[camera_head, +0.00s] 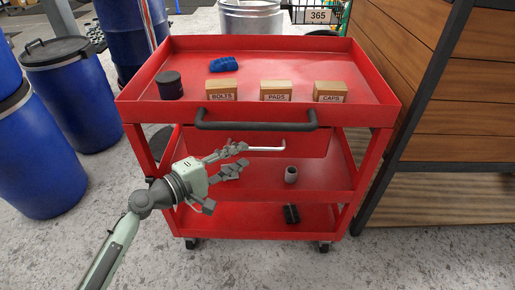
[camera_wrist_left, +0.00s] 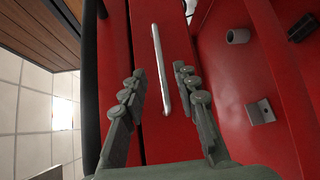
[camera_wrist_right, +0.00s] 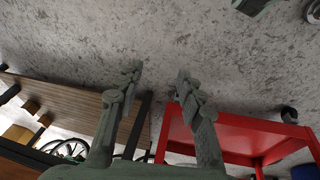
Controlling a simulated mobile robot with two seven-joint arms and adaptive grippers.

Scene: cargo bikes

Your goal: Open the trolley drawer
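The red trolley (camera_head: 128,110) stands in front of me, with a red drawer (camera_head: 310,144) under its top tray. The drawer has a thin silver bar handle (camera_head: 268,149), and I see no clear gap showing it pulled out. My left gripper (camera_head: 244,157) is open at the left end of the handle. In the left wrist view the handle (camera_wrist_left: 160,68) runs between the two spread fingers (camera_wrist_left: 160,75), apart from both. My right gripper (camera_wrist_right: 157,78) is open and empty in its wrist view, and is outside the head view.
A black push bar (camera_head: 256,125) juts out above the drawer. The top tray holds boxes, a black cylinder (camera_head: 170,85) and a blue item (camera_head: 223,64). Blue barrels (camera_head: 75,95) stand left, a wooden unit (camera_head: 450,130) right. The floor in front is clear.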

